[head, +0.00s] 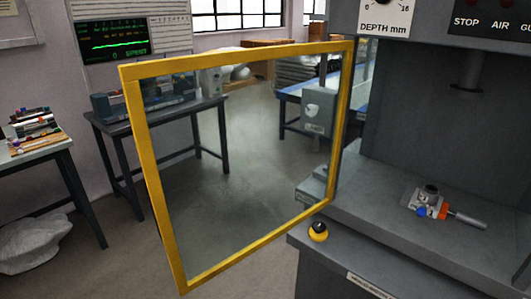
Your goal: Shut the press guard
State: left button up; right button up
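The press guard (140,140) is a clear panel in a yellow frame. It stands swung wide open to the left of the grey press (375,120), joined near the press's left post. The press opening is uncovered. Inside it, on the grey bed, lies a small metal fixture (428,201) with a blue part, an orange part and a grey cylinder pointing right. Neither of my grippers is in view.
A yellow and black knob (318,231) sits on the press ledge in front of the guard's lower right corner. Dark tables (115,128) with items stand behind and left. A pale sack (35,243) lies on the floor at left. Open floor shows through the guard.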

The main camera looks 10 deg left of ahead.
aim_at(129, 74)
jog(key=k+j+z, duration=0.2)
jog(key=j, duration=0.25)
jog(key=j+z, duration=0.2)
jog(key=j, duration=0.25)
jog(key=j+z, duration=0.45)
jog(key=j, duration=0.4)
jog(key=j+z, duration=0.45)
jog(key=j, duration=0.4)
jog(key=i+j+z, duration=0.1)
jog(key=j+z, duration=0.15)
jog(key=j, duration=0.15)
jog(key=i+j+z, duration=0.1)
jog(key=j+z, duration=0.15)
jog(key=j, duration=0.15)
jog(key=i+j, duration=0.1)
jog(key=i+j+z, duration=0.15)
jog(key=j, duration=0.15)
jog(key=k, duration=0.05)
